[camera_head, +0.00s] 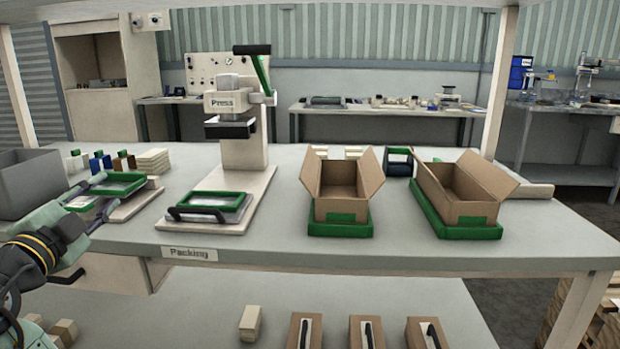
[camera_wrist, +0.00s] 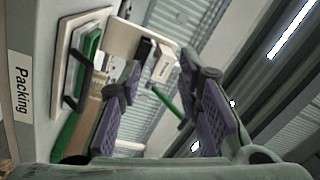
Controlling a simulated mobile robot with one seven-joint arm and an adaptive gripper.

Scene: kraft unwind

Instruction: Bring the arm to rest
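My arm comes in at the left edge of the head view, and my gripper (camera_head: 105,194) is in front of the left part of the packing table (camera_head: 440,255). It looks level with or just above the tabletop. In the wrist view my gripper (camera_wrist: 160,78) has its two purple-padded fingers spread apart with nothing between them. Behind the fingers in the head view is a green-framed tray (camera_head: 118,183) on a pale board, partly hidden by them. The wrist view is tilted sideways and shows the table's Packing label (camera_wrist: 21,88).
A press (camera_head: 240,130) stands mid-table, with a green-framed, handled plate (camera_head: 210,207) before it. Two open cartons (camera_head: 340,185) (camera_head: 465,190) sit in green trays to the right. A grey bin (camera_head: 30,182) is at the far left. Several handled boxes stand on the lower shelf (camera_head: 400,300).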

